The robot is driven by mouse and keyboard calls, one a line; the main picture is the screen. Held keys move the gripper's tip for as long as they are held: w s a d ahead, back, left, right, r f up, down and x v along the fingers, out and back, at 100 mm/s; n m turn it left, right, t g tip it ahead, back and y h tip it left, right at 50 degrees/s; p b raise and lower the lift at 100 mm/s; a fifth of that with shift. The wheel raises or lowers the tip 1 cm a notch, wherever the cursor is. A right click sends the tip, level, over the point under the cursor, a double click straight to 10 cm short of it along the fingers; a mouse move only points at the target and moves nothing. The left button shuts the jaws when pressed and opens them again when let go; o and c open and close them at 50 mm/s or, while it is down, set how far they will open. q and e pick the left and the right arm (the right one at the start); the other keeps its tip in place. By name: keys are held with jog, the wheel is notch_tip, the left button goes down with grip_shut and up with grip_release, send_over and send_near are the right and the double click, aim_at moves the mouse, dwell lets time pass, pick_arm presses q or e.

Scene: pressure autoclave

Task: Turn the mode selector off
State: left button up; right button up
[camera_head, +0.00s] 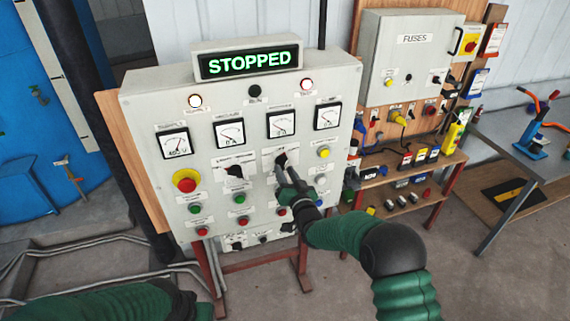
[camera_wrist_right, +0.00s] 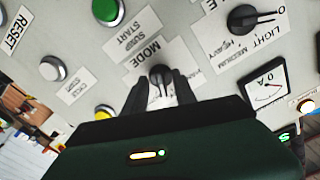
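The mode selector (camera_head: 281,158) is a black rotary knob on the grey control panel (camera_head: 150,110), right of another black selector knob. In the right wrist view the mode selector (camera_wrist_right: 160,76) sits beside its upside-down MODE label. My right gripper (camera_head: 282,172) is at the knob. In the wrist view, the fingertips of that gripper (camera_wrist_right: 160,88) are apart, one on each side of the knob, with a gap showing between them. I cannot tell whether they touch it. The knob's setting is not readable. My left arm shows at the lower left; its gripper is out of view.
A lit display (camera_head: 248,63) on top reads STOPPED. A red emergency button (camera_head: 186,180) and several coloured buttons surround the selectors. A fuse box (camera_head: 410,60) and a shelf of small parts stand to the right, with a workbench (camera_head: 510,130) beyond.

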jog(key=shift+w+a+r, duration=0.2)
jog(key=shift+w+r, duration=0.05)
jog(key=shift+w, duration=0.15)
jog(key=shift+d, duration=0.25)
jog(key=shift+w+d+f, duration=0.1)
jog(key=shift+d, duration=0.1)
jog(key=c, duration=0.5)
jog(key=shift+c, duration=1)
jog(key=shift+a, duration=0.45)
grip_shut()
jog(key=n+b, duration=0.4)
jog(key=b, duration=0.3)
jog(key=shift+f+n, duration=0.1)
jog(key=shift+n, duration=0.2)
pick_arm(q)
jog(key=s+x, duration=0.1)
jog(key=x, duration=0.5)
jog(key=shift+s+f, duration=0.35)
jog(key=shift+s, duration=0.1)
pick_arm(e)
jog(key=shift+d, duration=0.15)
pick_arm(q)
jog(key=shift+d, duration=0.2)
